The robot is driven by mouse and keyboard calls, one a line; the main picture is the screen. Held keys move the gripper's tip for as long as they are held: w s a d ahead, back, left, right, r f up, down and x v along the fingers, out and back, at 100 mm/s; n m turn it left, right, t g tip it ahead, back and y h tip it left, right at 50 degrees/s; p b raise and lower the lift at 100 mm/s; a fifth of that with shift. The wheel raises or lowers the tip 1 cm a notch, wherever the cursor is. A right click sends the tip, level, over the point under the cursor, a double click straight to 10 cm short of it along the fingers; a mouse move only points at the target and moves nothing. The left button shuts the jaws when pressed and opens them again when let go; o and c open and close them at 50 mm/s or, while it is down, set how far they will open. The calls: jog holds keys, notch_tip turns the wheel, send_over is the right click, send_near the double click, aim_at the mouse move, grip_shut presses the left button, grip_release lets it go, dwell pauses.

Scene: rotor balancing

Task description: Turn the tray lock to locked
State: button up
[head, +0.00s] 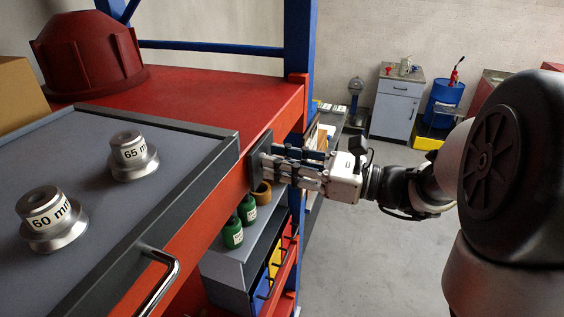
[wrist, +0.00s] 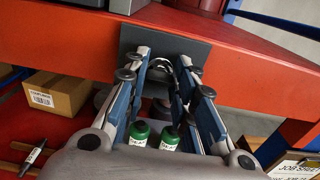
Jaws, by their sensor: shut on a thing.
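The tray lock's dark square plate (head: 259,146) is on the red front beam, just right of the grey tray's corner. It also shows in the wrist view (wrist: 203,50). My gripper (head: 272,166) reaches it from the right and is shut on the lock's knob, in front of the plate. In the wrist view its fingers (wrist: 163,68) stand on both sides of the knob and mostly hide it. I cannot tell which position the lock is in. The grey tray (head: 190,122) has a dark rim and a chrome handle (head: 163,275) at its front.
Two metal pieces, marked 60 mm (head: 50,218) and 65 mm (head: 133,156), stand on the tray. A dark red housing (head: 88,55) sits on the red bench behind. Green bottles (head: 233,233) stand on a shelf below my gripper. Open floor (head: 365,255) lies to the right.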

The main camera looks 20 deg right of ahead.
jog(key=shift+c, duration=1.1)
jog(key=shift+n+b, duration=0.3)
jog(key=shift+b, duration=0.05)
jog(key=n+b, duration=0.8)
jog(key=b, duration=0.1)
jog(key=n+b, duration=0.9)
jog(key=b, duration=0.1)
jog(key=shift+s+f+b, duration=0.1)
jog(key=shift+f+b, duration=0.1)
jog(key=shift+b, duration=0.1)
jog(key=shift+r+n, duration=0.1)
jog(key=shift+n, duration=0.2)
